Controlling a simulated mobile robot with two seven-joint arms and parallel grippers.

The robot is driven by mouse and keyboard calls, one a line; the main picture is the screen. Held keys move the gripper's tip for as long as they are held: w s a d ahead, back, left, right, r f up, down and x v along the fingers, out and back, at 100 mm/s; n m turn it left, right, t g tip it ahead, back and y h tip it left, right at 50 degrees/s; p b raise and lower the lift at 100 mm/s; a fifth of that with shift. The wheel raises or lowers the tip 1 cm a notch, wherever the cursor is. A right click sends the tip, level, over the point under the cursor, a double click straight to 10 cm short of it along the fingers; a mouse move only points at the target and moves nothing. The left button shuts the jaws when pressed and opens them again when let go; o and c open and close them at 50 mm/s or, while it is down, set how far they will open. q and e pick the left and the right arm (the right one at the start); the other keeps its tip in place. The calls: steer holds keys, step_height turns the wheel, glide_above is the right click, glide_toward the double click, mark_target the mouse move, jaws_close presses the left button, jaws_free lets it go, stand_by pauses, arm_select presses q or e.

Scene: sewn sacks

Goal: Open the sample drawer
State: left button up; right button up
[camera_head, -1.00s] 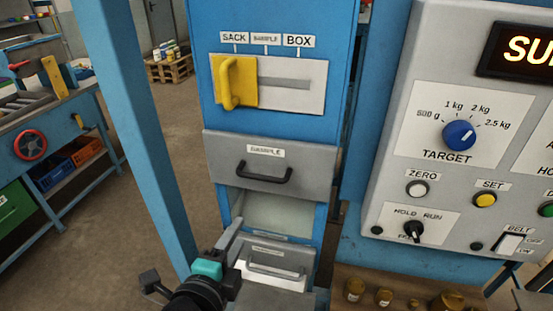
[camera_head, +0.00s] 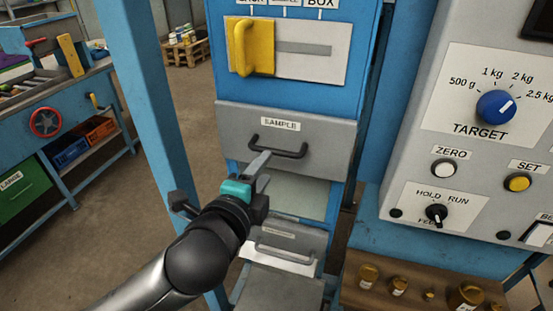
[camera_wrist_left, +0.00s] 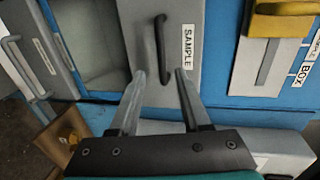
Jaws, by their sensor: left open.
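My left gripper (camera_head: 259,168) is open just below and in front of the handle's left end. In the left wrist view the handle (camera_wrist_left: 161,50) stands ahead, between the lines of the two open fingers (camera_wrist_left: 160,78), with its near end close to the fingertips. I cannot tell whether a finger touches it. My right gripper is not in view.
Above is a yellow selector handle (camera_head: 252,47) on a white plate. Below the drawer are an open recess (camera_head: 295,195) and another grey drawer (camera_head: 290,238) with a handle. A control panel (camera_head: 440,165) stands at the right, weights (camera_head: 368,275) below it. A blue post (camera_head: 150,100) stands left.

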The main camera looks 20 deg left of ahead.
mark_target(276, 154)
arm_select(q)
steer(key=x, duration=0.8)
steer(key=shift+w, duration=0.35)
jaws_close()
stand_by(1.1)
